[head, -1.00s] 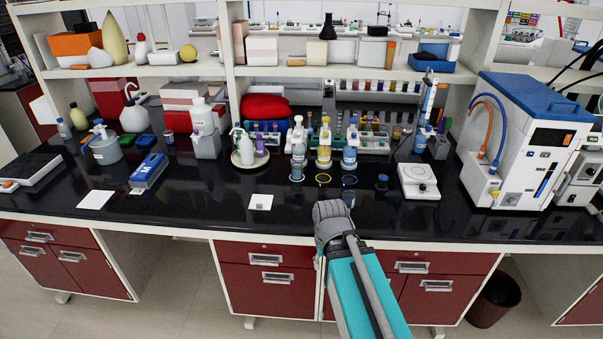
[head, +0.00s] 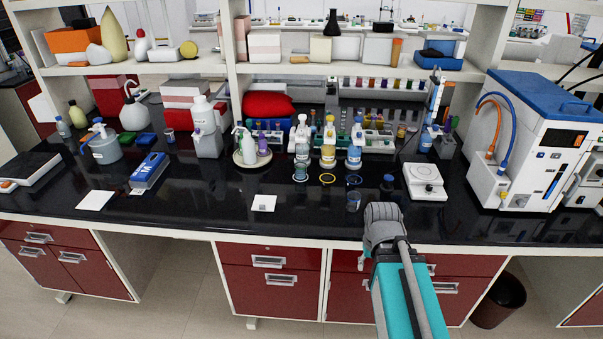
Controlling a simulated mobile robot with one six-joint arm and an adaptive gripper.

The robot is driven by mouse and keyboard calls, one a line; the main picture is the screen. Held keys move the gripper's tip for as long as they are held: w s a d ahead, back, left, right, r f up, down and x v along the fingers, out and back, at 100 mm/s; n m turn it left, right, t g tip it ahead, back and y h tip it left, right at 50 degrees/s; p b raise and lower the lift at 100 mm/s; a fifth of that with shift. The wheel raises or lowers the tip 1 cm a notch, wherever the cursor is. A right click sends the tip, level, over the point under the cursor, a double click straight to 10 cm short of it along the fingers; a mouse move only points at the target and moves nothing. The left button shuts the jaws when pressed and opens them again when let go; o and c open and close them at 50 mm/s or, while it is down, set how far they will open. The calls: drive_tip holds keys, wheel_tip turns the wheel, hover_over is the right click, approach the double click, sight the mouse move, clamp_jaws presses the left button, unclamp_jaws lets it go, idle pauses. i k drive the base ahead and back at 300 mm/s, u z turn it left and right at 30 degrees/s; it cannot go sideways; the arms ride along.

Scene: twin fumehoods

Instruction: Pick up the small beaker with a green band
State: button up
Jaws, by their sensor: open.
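Small clear glassware stands near the front of the black bench. One piece, a small beaker (head: 353,201), is left of my gripper. Another small vessel with a greenish-teal rim (head: 300,172) stands further back and left. At this size I cannot tell for certain which one carries the green band. My gripper (head: 384,217) is at the bench's front edge, at the end of my teal-and-grey arm. It is open and apart from the glassware; its fingertips are hard to make out against the grey wrist.
A small dark-blue container (head: 388,183) and a white balance (head: 425,182) stand behind and right of my gripper. The bench front around the white card (head: 263,203) is clear.

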sight(300, 171)
drive_tip(key=z, duration=0.05)
drive_tip(key=i, duration=1)
